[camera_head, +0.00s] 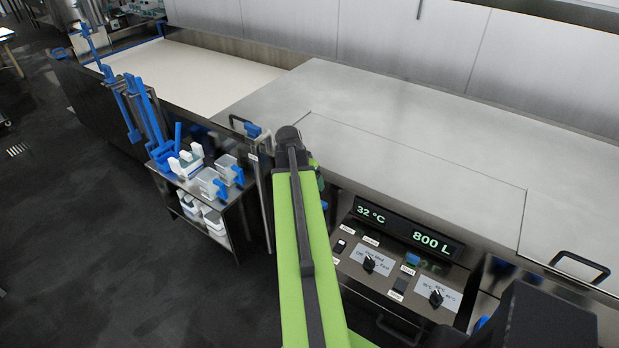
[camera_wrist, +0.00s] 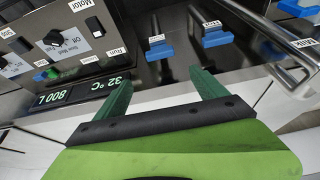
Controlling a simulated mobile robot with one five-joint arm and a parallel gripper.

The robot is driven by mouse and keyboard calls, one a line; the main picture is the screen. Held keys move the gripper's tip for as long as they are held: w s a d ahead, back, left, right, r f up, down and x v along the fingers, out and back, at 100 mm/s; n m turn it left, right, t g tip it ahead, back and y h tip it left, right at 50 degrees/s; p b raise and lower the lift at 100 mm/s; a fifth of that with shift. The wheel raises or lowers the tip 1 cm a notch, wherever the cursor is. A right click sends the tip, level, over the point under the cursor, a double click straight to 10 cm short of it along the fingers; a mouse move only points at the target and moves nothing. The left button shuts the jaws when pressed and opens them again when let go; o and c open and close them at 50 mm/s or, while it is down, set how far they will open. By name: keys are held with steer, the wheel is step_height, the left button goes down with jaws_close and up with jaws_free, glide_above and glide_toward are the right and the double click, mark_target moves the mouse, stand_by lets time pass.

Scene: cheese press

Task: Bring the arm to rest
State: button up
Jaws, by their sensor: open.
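My green arm reaches up and forward in the head view, over the front edge of the steel vat beside its control panel. My gripper (camera_wrist: 161,90) shows in the wrist view as two dark green fingers set well apart. It is open, with nothing between the fingers. In the head view the gripper is mostly hidden behind the end of my arm. In the wrist view the fingers point toward the vat's front, near two blue handles (camera_wrist: 216,37) with white labels. I cannot tell how far the fingertips are from them.
The control panel (camera_head: 376,278) has knobs and a display reading 32 °C and 800 L. The closed steel vat cover (camera_head: 420,150) lies behind. A cart (camera_head: 238,215) with white tubs and blue-handled tools stands to the left. The dark floor (camera_head: 80,240) at left is clear.

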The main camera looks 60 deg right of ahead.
steer(key=shift+f, duration=0.1)
steer(key=w+a+f+n+t+y+b, duration=0.1)
steer(key=w+a+n, duration=0.2)
steer(key=w+a, duration=0.9)
steer(key=w+a+f+n+t+b, duration=0.1)
steer(key=w+a+n, duration=0.2)
steer(key=w+a, duration=0.85)
steer(key=s+a+n+y, duration=0.1)
steer(key=a+n, duration=0.3)
steer(key=a, duration=0.5)
steer(key=s+a+f+n+g+y, duration=0.1)
steer(key=s+a+n, duration=0.3)
steer(key=a, duration=0.6)
steer(key=s+a+f+n+g+y, duration=0.1)
steer(key=s+a+n, duration=0.2)
steer(key=a, duration=0.7)
steer(key=shift+a+n, duration=0.15)
steer(key=shift+n, duration=0.45)
